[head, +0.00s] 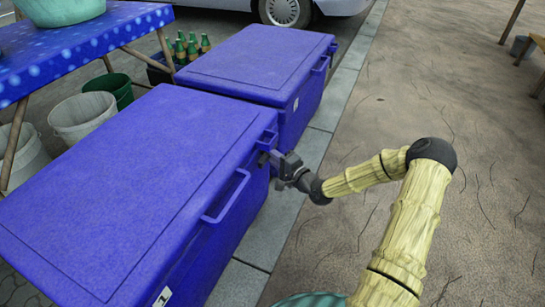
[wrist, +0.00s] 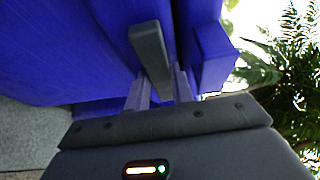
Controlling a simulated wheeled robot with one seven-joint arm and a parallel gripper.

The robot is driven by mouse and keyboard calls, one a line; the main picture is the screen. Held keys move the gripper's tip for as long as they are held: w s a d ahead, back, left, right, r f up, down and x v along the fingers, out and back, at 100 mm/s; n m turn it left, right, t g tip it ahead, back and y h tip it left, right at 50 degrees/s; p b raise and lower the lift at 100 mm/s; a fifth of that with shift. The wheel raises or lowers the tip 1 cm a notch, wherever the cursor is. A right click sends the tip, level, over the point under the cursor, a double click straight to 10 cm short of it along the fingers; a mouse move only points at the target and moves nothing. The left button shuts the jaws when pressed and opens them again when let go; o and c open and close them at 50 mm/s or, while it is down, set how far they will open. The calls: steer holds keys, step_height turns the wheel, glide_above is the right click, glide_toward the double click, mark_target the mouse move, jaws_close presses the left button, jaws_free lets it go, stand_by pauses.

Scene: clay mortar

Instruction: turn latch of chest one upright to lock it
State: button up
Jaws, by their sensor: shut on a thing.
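Chest one (head: 110,190) is the nearer blue chest, with its lid down and a white label (head: 163,297) marked 1 low on its side. Its latch (wrist: 150,48) is a dark grey bar in the wrist view, standing out between my fingers against the blue chest. My gripper (head: 276,160) is at the far end of the chest's right side, beyond the side handle (head: 226,197). In the wrist view, my gripper (wrist: 160,90) has its fingers on both sides of the bar, shut on it. In the head view the gripper mostly hides the latch, so its exact tilt cannot be told.
A second blue chest (head: 255,62) stands just behind. A blue table (head: 75,50), white buckets (head: 82,115), a green bucket (head: 112,88) and a crate of green bottles (head: 186,47) are on the left. The ground (head: 350,215) right of the chests is open.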

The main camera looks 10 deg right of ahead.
steer(key=shift+f+n, duration=0.1)
steer(key=shift+n, duration=0.2)
steer(key=n+y, duration=0.3)
steer(key=n, duration=0.4)
steer(key=n+g+y+b, duration=0.1)
steer(key=n+y, duration=0.1)
steer(key=n, duration=0.5)
steer(key=n+g+y+b, duration=0.1)
steer(key=n+y, duration=0.2)
steer(key=n, duration=0.4)
steer(key=shift+w+d+f+n+y, duration=0.2)
steer(key=shift+f+n+y, duration=0.1)
steer(key=shift+n, duration=0.1)
steer(key=o, duration=1)
